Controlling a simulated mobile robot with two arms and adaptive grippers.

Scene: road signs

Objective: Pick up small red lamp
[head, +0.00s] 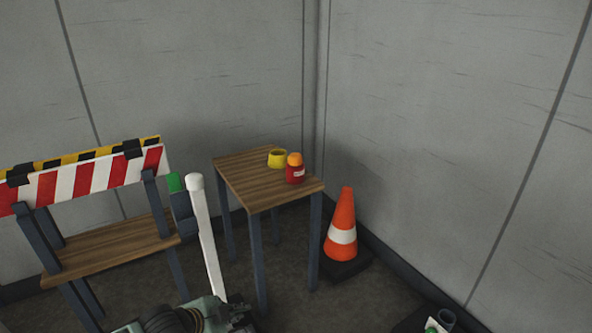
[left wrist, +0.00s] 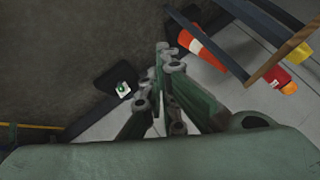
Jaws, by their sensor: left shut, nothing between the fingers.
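The small red lamp (head: 295,175), a red body with a pale label and an orange top, stands on the wooden table (head: 255,185) near its right front corner. In the left wrist view the lamp (left wrist: 278,76) shows at the right edge, beside the table edge (left wrist: 275,58). My left gripper (head: 228,313) is at the bottom of the head view, lower than the tabletop and apart from the lamp. In the left wrist view its fingers (left wrist: 168,57) are shut and empty. My right gripper is not in view.
A yellow ring-shaped object (head: 277,158) stands close behind the lamp. An orange cone (head: 342,222) is on the floor right of the table. A striped barrier (head: 90,188) and a white post (head: 204,235) stand left. A dark base with a green-and-white item (head: 433,326) is at lower right.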

